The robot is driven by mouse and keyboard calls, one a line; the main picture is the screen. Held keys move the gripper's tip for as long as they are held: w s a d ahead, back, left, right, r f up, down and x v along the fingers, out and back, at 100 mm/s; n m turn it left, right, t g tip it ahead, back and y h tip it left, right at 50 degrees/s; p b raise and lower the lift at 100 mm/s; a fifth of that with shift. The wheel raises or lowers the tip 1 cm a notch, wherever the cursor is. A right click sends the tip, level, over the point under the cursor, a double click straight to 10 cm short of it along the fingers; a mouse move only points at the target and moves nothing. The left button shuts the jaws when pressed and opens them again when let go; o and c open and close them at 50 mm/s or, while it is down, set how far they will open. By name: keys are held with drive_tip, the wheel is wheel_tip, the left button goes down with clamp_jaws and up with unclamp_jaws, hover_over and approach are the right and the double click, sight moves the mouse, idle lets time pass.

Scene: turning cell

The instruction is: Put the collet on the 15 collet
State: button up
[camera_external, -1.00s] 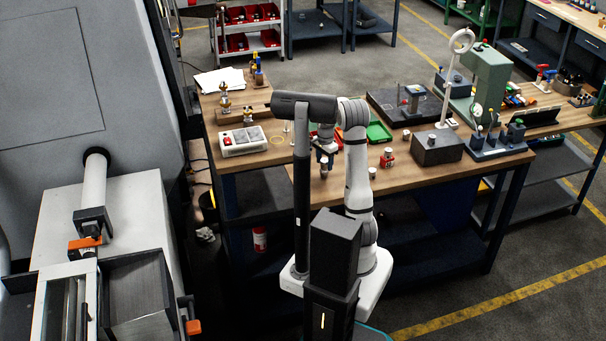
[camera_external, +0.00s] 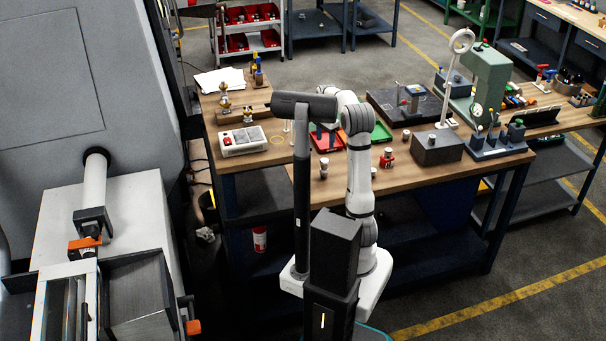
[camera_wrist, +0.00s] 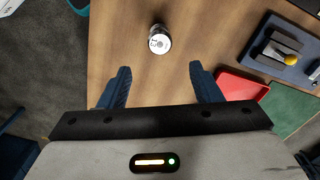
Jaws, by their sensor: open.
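A small silvery collet with a marked white label (camera_wrist: 159,40) stands on the wooden table ahead of my fingers in the wrist view. In the outside view it looks like the upright piece (camera_external: 323,167) near the front edge. That piece is tall, with a pale upper part over a greyer lower part, like one collet on another, but I cannot be certain. My gripper (camera_wrist: 161,85) is open and empty, with its two blue fingers wide apart and clear of the piece. In the outside view my arm partly hides the gripper.
A red tray (camera_wrist: 240,86) and a green tray (camera_wrist: 291,108) lie to the right in the wrist view. A blue-grey stand with a yellow knob (camera_wrist: 284,38) is beyond. A red-banded piece (camera_external: 388,158) and a dark block (camera_external: 437,149) stand right on the table.

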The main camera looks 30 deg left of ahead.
drive_tip(key=shift+r, duration=0.4)
drive_tip(key=d+n+t, duration=0.1)
drive_tip(key=d, duration=1.4)
drive_tip(key=s+d+f+n+t, duration=0.1)
drive_tip(key=s+d, duration=0.4)
drive_tip(key=d, duration=0.2)
drive_tip(key=s+d+f+n+t, duration=0.1)
drive_tip(key=s+d+f+n, duration=0.1)
drive_tip(key=s+d, duration=0.3)
drive_tip(key=shift+s+d+f, duration=0.25)
drive_tip(key=shift+s+d, duration=0.05)
drive_tip(key=shift+d, duration=1.3)
